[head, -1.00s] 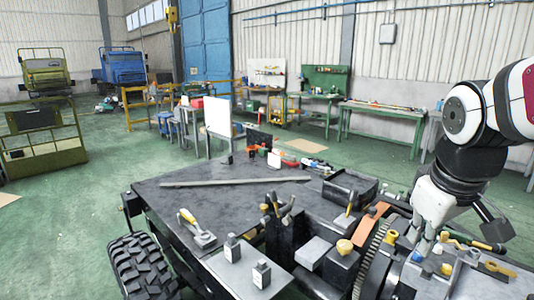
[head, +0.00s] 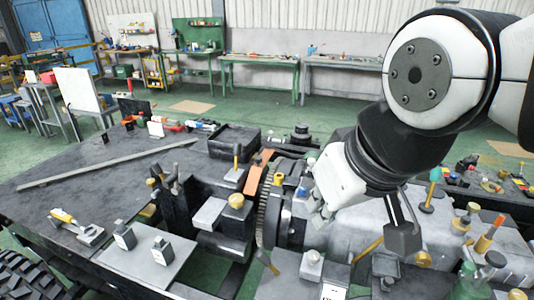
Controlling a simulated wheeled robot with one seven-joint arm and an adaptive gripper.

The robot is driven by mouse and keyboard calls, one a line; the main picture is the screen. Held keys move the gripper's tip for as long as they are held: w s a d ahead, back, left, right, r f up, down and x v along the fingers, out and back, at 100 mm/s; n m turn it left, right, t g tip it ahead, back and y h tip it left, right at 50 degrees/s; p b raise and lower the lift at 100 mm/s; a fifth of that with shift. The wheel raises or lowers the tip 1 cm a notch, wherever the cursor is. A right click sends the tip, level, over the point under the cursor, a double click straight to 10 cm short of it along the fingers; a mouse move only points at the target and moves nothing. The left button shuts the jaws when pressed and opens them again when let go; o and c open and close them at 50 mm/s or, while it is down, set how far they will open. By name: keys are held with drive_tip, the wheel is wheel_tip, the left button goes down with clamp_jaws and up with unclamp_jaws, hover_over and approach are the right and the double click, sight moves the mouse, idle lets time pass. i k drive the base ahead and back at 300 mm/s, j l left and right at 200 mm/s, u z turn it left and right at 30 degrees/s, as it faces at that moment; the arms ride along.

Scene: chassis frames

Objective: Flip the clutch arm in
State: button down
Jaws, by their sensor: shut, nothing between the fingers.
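My gripper (head: 320,214) is at right of centre in the head view, pointing down, with its fingers shut and empty. It is just right of the toothed gear ring (head: 265,205) on the chassis. An orange-red flat arm (head: 258,172) stands tilted at the upper left of the gear; it may be the clutch arm, but I cannot tell for certain. A yellow-capped part (head: 279,180) sits beside the gear, left of my gripper. A yellow bar (head: 368,250) lies tilted lower right of the gripper. I cannot tell if the fingers touch the grey housing (head: 375,220).
Knobbed blocks (head: 237,215) stand left of the gear. A black open box (head: 235,142) is behind them. A long metal bar (head: 110,165) lies on the dark deck. Upright tools and a green bottle (head: 465,282) crowd the right.

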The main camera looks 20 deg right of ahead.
sight(378, 243)
drive_tip(key=z, duration=1.05)
